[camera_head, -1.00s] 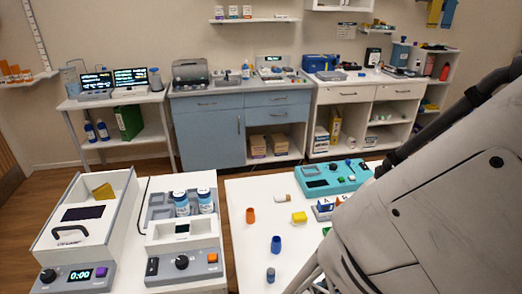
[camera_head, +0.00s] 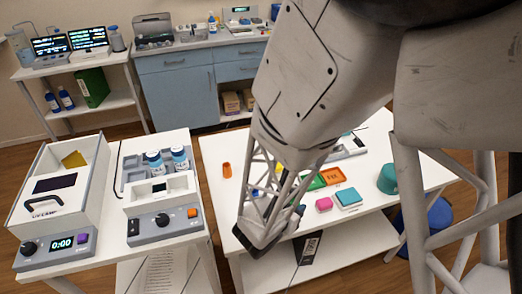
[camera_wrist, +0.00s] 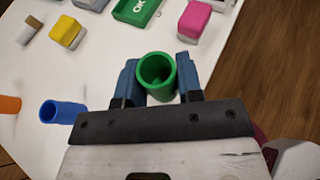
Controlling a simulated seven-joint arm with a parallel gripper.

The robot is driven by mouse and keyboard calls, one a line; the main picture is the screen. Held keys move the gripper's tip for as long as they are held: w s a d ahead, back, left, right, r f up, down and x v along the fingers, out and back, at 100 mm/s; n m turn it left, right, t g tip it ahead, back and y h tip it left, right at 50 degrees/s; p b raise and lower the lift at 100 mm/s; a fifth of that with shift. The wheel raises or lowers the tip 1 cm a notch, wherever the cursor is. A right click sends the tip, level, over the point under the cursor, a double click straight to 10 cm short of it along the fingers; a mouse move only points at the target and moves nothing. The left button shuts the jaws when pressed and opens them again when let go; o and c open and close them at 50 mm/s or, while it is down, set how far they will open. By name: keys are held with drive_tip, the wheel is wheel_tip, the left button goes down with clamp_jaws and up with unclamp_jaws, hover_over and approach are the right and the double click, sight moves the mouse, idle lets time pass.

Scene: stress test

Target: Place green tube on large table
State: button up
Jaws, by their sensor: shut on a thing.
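The green tube (camera_wrist: 157,72) is between the two blue fingers of my gripper (camera_wrist: 161,80) in the wrist view, with its round open end facing the camera. My gripper is shut on it. In the head view my gripper (camera_head: 268,232) is at the near edge of the white table (camera_head: 226,208), and the tube cannot be made out there. The white tabletop (camera_wrist: 30,75) also shows behind the tube in the wrist view. I cannot tell whether the tube touches the table.
A blue tube (camera_wrist: 62,111) lies left of my gripper, with a yellow block (camera_wrist: 66,32) beyond. A pink block (camera_wrist: 194,20), a teal block (camera_head: 348,198) and a teal cup (camera_head: 388,180) are to the right. An orange tube (camera_head: 227,170) stands left. Wooden floor shows past the table edge.

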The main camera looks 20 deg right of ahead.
drive_tip(key=shift+w+d+f, duration=0.1)
drive_tip(key=shift+w+d, duration=0.05)
drive_tip(key=shift+w, duration=0.7)
drive_tip(key=shift+w+d+f, duration=0.1)
drive_tip(key=shift+w+d, duration=0.05)
drive_tip(key=shift+w, duration=0.75)
drive_tip(key=shift+w+d+f, duration=0.1)
drive_tip(key=shift+w+d, duration=0.05)
drive_tip(key=shift+w, duration=0.7)
drive_tip(key=shift+f, duration=1.7)
drive_tip(key=shift+f, duration=0.1)
drive_tip(key=o, duration=0.9)
drive_tip(key=shift+a, duration=0.1)
drive_tip(key=shift+r+v, duration=0.15)
drive_tip(key=shift+v, duration=2.85)
drive_tip(key=shift+r+v, duration=0.15)
drive_tip(key=shift+v, duration=2.85)
